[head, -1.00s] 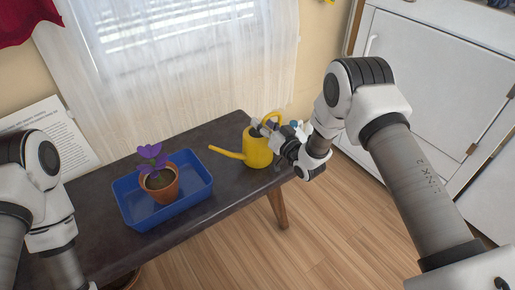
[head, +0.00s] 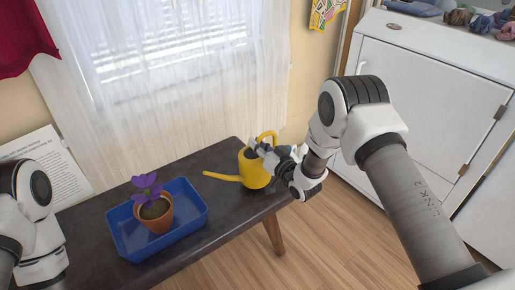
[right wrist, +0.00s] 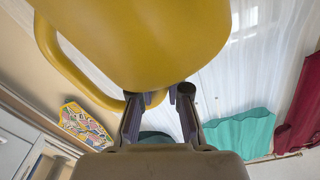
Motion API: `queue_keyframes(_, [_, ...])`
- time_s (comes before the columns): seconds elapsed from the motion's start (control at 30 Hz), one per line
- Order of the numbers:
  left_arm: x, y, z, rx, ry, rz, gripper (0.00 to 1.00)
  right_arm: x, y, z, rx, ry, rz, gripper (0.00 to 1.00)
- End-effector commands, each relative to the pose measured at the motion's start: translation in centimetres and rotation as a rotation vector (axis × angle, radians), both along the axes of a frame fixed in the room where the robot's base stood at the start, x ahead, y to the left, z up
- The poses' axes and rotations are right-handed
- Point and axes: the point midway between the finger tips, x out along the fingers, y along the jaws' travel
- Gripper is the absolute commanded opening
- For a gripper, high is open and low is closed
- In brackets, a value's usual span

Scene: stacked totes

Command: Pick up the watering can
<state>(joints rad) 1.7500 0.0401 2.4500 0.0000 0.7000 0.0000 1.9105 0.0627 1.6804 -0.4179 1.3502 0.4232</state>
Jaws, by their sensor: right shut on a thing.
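The yellow watering can (head: 252,172) is at the right end of the dark bench in the head view, its long spout pointing left. It looks about upright; I cannot tell whether its base touches the bench. My right gripper (head: 264,151) comes from the right and is shut on the can at its handle side. In the right wrist view the can's yellow body (right wrist: 140,40) fills the top, with the handle curving at left, and the fingers (right wrist: 160,97) are close against it. The exact contact is partly hidden. My left arm shows at the left edge, its gripper out of frame.
A blue tray (head: 120,238) on the dark bench (head: 215,222) holds a terracotta pot (head: 156,218) with a purple plant, left of the can. A curtained window (head: 170,80) is behind. A white cabinet (head: 430,90) stands at right. Wooden floor is open in front of the bench.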

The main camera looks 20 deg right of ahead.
Motion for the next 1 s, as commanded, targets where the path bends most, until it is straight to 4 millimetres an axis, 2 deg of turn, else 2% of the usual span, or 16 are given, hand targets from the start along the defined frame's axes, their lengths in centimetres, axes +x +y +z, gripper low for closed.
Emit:
queue_keyframes(0.07, [0.0, 0.0, 0.4, 0.0, 0.0, 0.0, 1.0, 0.1, 0.0, 1.1, 0.002, -0.007, -0.001, 0.0])
queue_keyframes(0.37, [0.0, 0.0, 1.0, 0.0, 0.0, 0.0, 1.0, -2.3, -1.2, 1.4, 0.003, -0.005, -0.002, 0.0])
queue_keyframes(0.57, [0.0, 0.0, 1.9, 0.0, 0.0, 0.0, 1.0, -5.7, -2.8, 1.7, 0.003, -0.003, -0.004, 0.0])
queue_keyframes(0.8, [0.0, 0.0, 3.0, 0.0, 0.0, 0.0, 1.0, -11.2, -5.2, 2.3, 0.005, -0.002, -0.005, 0.0])
queue_keyframes(1.0, [0.0, 0.0, 3.4, 0.0, 0.0, 0.0, 1.0, -13.9, -6.4, 2.4, 0.003, -0.004, -0.002, 0.0])
